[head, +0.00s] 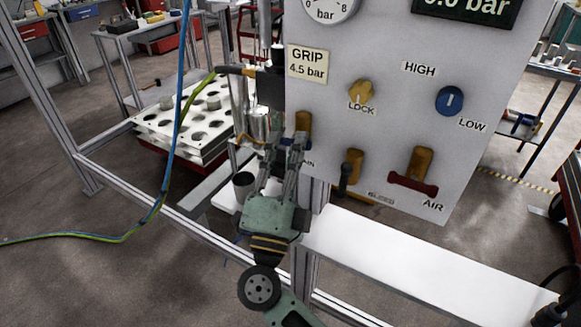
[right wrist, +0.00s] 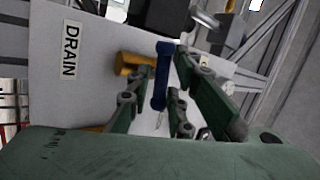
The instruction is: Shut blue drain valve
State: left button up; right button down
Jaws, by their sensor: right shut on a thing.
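The drain valve has a brass body (head: 303,122) at the lower left edge of the grey panel. Its blue handle (right wrist: 161,78) shows clearly in the right wrist view, running roughly along the direction of the DRAIN lettering. The brass body (right wrist: 132,64) sits beside it there. My right gripper (head: 291,143) is at the valve, its fingers on both sides of the blue handle and shut on it. In the head view the fingers hide most of the handle and part of the DRAIN label. My left gripper is not in view.
The panel (head: 350,110) also bears a yellow LOCK knob (head: 361,91), a blue HIGH/LOW knob (head: 449,100), a black-handled valve (head: 349,172) and a red-handled AIR valve (head: 414,182). A white tray with holes (head: 165,122) stands left. A white shelf (head: 420,262) lies below.

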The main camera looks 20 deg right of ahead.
jog(key=shift+w+f+m+g+h+b, duration=0.15)
jog(key=shift+m+g+h+b, duration=0.15)
jog(key=shift+m+h+b, duration=0.5)
jog(key=shift+s+f+m+g+h+b, duration=0.1)
jog(key=shift+m+g+h+b, duration=0.4)
jog(key=shift+m, duration=0.6)
jog(key=c, duration=1.7)
grip_release()
jog(key=shift+r, duration=0.15)
jog(key=shift+o, duration=0.2)
jog(key=v, duration=0.7)
jog(key=shift+f, duration=0.25)
